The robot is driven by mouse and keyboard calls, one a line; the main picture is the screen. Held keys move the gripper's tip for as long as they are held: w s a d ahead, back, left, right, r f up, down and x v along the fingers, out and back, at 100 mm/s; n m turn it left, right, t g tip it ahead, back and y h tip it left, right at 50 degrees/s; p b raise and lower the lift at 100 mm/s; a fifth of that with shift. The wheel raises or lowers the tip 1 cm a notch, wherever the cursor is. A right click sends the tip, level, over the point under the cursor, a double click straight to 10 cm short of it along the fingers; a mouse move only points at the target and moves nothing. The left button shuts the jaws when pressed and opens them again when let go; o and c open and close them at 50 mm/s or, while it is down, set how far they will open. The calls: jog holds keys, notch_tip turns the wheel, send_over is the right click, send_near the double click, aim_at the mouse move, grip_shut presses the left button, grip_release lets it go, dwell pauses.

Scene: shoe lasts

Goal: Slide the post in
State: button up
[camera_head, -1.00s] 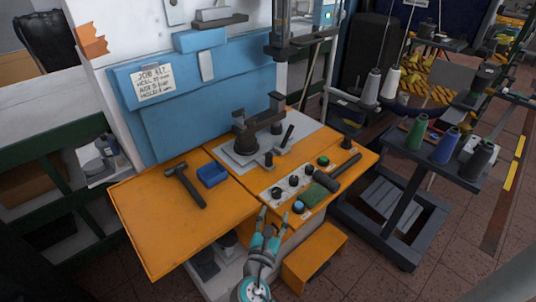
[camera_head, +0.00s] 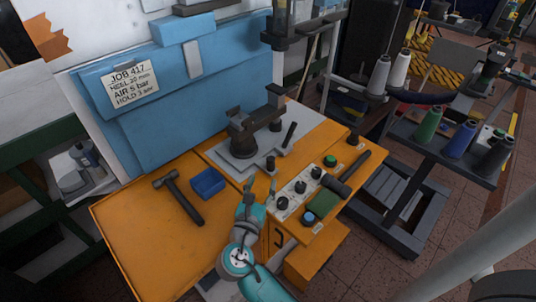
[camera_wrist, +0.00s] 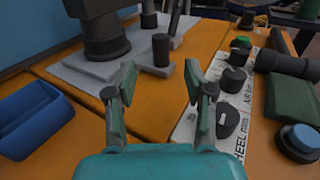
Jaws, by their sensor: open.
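A short dark post (camera_head: 270,163) stands upright on the front part of the grey plate (camera_head: 225,158). It also shows in the wrist view (camera_wrist: 160,48), ahead of my fingers and roughly between them. Behind it on the plate is a dark machine fixture with a thick round column (camera_head: 241,139). A thin slanted black lever (camera_head: 289,134) is right of the post. My gripper (camera_head: 261,187) is open and empty over the orange bench, in front of the post and apart from it. In the wrist view its two fingers (camera_wrist: 159,82) are spread. The post's base looks flush on the plate.
A control strip with black knobs (camera_head: 300,187) lies close to the right of my gripper. A blue tray (camera_head: 208,182) and a hammer (camera_head: 180,196) lie to the left. A green pad (camera_head: 322,202) and a dark cylinder-headed tool (camera_head: 346,176) lie to the right.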

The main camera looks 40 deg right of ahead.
aim_at(270, 162)
jog(key=x, duration=1)
jog(key=shift+w+d, duration=0.15)
jog(key=shift+d, duration=0.1)
grip_shut()
